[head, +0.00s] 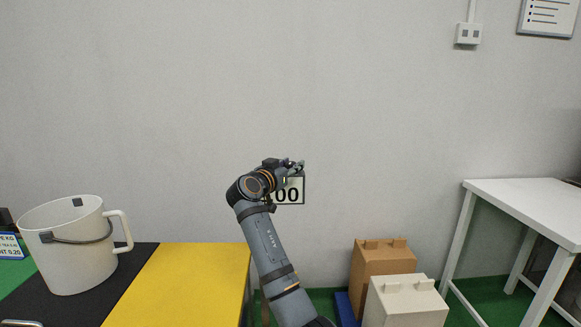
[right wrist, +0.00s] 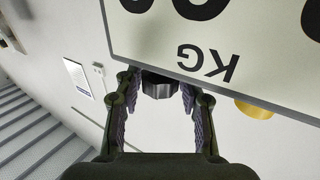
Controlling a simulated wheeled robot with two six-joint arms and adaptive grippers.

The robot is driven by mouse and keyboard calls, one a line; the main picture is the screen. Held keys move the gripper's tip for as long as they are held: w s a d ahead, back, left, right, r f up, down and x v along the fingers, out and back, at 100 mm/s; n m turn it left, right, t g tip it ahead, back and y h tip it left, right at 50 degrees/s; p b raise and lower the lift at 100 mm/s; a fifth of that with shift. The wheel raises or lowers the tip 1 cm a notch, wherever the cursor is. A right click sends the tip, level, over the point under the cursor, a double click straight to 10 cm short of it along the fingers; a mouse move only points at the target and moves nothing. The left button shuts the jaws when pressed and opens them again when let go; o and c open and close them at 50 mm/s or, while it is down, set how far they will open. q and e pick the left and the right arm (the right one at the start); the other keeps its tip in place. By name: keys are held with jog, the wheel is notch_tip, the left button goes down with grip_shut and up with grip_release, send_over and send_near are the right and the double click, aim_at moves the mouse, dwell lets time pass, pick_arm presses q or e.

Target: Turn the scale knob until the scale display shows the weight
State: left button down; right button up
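The scale display (head: 301,187) is a white panel with a dark frame in the head view. My right gripper (head: 293,169) hides its left part, and "00" shows at its lower edge. In the right wrist view the display (right wrist: 215,52) appears upside down, with "KG" and cut-off black digits. The dark ridged scale knob (right wrist: 158,85) sits beside the display's edge. My right gripper (right wrist: 160,88) is open, with a finger on either side of the knob and narrow gaps seeming to remain. My left gripper is out of view.
A yellow round part (right wrist: 254,108) shows near the display. A white handled bucket (head: 85,262) stands at left on a table with a yellow section (head: 185,285). Brown (head: 372,262) and cream (head: 405,305) boxes and a white table (head: 530,205) are at right.

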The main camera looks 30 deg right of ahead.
jog(key=shift+o, duration=0.9)
jog(key=shift+a+f, duration=0.1)
jog(key=shift+a, duration=0.05)
jog(key=v, duration=1.1)
jog(key=shift+s+a, duration=0.15)
jog(key=shift+a, duration=0.15)
